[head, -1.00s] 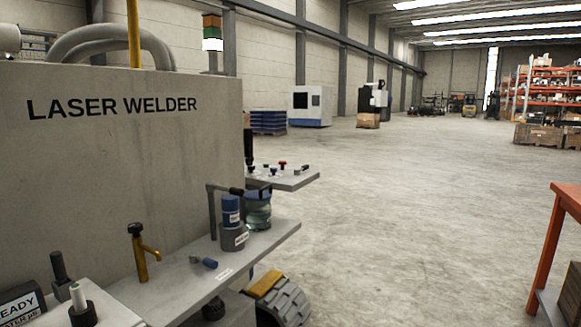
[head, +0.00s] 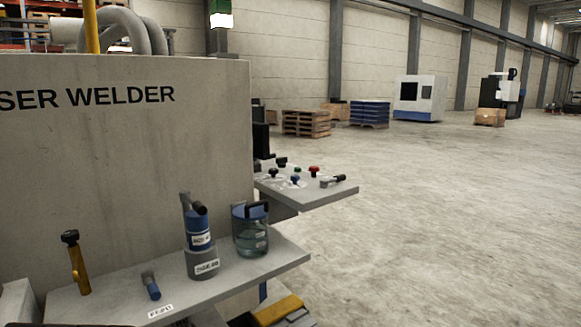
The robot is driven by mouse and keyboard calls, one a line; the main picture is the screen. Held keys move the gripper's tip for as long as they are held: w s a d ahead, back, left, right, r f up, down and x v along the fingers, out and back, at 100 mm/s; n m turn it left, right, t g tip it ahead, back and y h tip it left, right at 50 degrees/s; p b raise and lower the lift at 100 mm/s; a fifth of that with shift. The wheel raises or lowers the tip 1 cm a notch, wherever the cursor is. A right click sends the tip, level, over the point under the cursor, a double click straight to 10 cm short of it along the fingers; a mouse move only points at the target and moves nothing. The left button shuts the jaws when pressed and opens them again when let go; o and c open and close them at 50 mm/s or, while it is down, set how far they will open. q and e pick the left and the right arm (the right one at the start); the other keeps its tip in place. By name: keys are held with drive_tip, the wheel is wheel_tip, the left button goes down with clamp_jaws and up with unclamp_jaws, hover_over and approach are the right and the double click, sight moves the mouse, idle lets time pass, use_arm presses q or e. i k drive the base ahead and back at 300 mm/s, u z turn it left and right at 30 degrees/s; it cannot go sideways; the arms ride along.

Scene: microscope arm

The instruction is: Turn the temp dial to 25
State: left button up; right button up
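No dial with a readable temp label shows in the head view. A grey side panel (head: 325,195) sticks out to the right of the laser welder (head: 150,150). It carries several small controls: black knobs, a blue knob (head: 295,180), a green one (head: 297,169), a red one (head: 314,170) and a black-handled lever (head: 334,181). Their markings are too small to read, so I cannot tell whether one is the temp dial. Neither of my grippers is in view.
A lower grey shelf (head: 230,275) holds a blue canister (head: 198,232), a glass jar (head: 251,238), a small blue-grey handle (head: 150,286) and a yellow post with a black top (head: 79,270). The concrete floor (head: 450,220) to the right is open.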

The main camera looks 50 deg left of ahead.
sight(294, 178)
drive_tip(key=u, duration=0.8)
drive_tip(key=i, duration=1.3)
drive_tip(key=u, duration=1.25)
